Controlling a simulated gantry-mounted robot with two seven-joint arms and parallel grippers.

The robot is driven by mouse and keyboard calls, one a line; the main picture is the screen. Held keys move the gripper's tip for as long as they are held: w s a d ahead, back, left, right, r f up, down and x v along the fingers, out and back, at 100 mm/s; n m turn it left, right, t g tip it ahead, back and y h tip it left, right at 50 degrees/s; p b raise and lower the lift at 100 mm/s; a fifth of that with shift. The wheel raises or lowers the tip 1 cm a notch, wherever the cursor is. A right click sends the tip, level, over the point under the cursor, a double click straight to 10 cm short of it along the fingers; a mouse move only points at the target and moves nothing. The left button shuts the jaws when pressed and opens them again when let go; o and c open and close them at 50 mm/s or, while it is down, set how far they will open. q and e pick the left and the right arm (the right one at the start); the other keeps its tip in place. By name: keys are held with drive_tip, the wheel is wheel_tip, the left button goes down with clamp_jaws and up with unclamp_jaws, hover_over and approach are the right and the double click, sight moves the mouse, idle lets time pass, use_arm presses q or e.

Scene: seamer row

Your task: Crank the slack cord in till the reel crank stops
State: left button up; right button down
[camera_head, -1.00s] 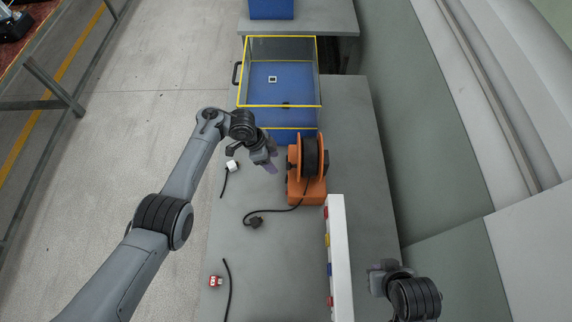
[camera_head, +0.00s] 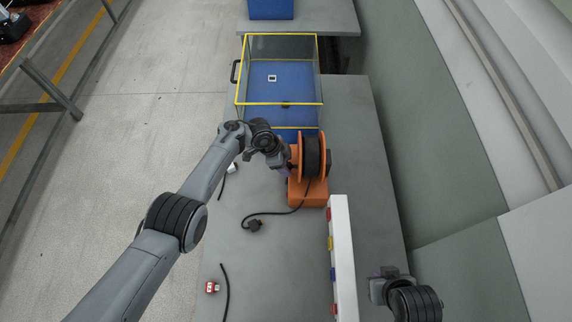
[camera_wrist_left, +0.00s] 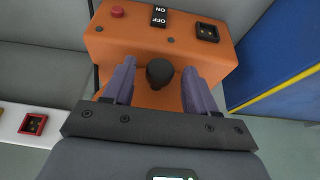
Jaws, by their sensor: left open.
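The orange reel (camera_head: 309,190) stands on the grey table with its dark drum upright. A black cord (camera_head: 285,212) runs from it to a dark plug (camera_head: 253,225) lying on the table. My left gripper (camera_head: 284,166) is at the left side of the reel. In the left wrist view, the open fingers of my left gripper (camera_wrist_left: 159,72) stand either side of a round black knob (camera_wrist_left: 160,73) on the orange reel body (camera_wrist_left: 145,42), with gaps visible. The rest of the crank is hidden. My right gripper (camera_head: 388,274) is at the lower right, away from the reel; its jaws are unclear.
A blue bin with a clear, yellow-edged cover (camera_head: 279,104) stands just behind the reel. A red-and-white piece (camera_head: 211,287), a white piece (camera_head: 232,168) and loose black cords lie on the left of the table (camera_head: 270,270).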

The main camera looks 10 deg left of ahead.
use_arm(q)
drive_tip(key=shift+d+f, duration=0.1)
clamp_jaws()
idle(0.4)
drive_tip(key=shift+w+m+t+y+p, duration=0.1)
drive_tip(key=shift+w+m+t+p, duration=0.25)
drive_tip(key=shift+t, duration=0.8)
drive_tip(key=shift+w+m+t+y+p, duration=0.1)
drive_tip(key=shift+w+t+p, duration=0.35)
drive_tip(key=shift+t, duration=0.65)
drive_tip(key=shift+w+m+t+y+p, duration=0.1)
drive_tip(key=shift+w+m+t+p, duration=0.3)
drive_tip(key=shift+t, duration=0.75)
drive_tip(key=shift+s, duration=0.1)
